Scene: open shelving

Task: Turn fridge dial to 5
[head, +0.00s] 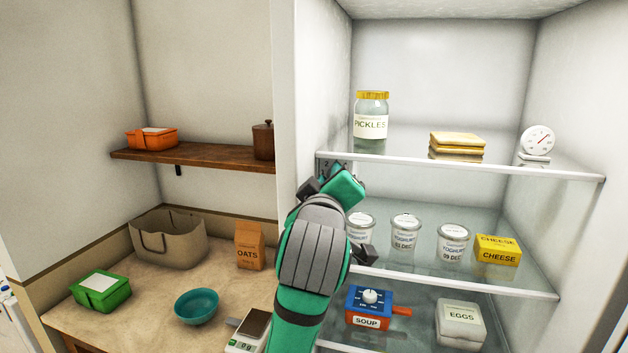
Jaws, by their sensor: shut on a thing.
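My gripper (329,170) is raised at the left front edge of the top fridge shelf, beside the fridge's left wall. It is shut on what appears to be the fridge dial, with small dark markings just above the fingers. My green and grey hand hides the dial's face, so its setting cannot be read. A white round gauge (537,140) with a red needle stands at the right end of the top shelf, well apart from my gripper.
The top shelf holds a pickles jar (371,123) and a yellow stack (456,147). Yoghurt pots (405,233) and cheese (497,250) stand below my gripper's level. A counter lies left.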

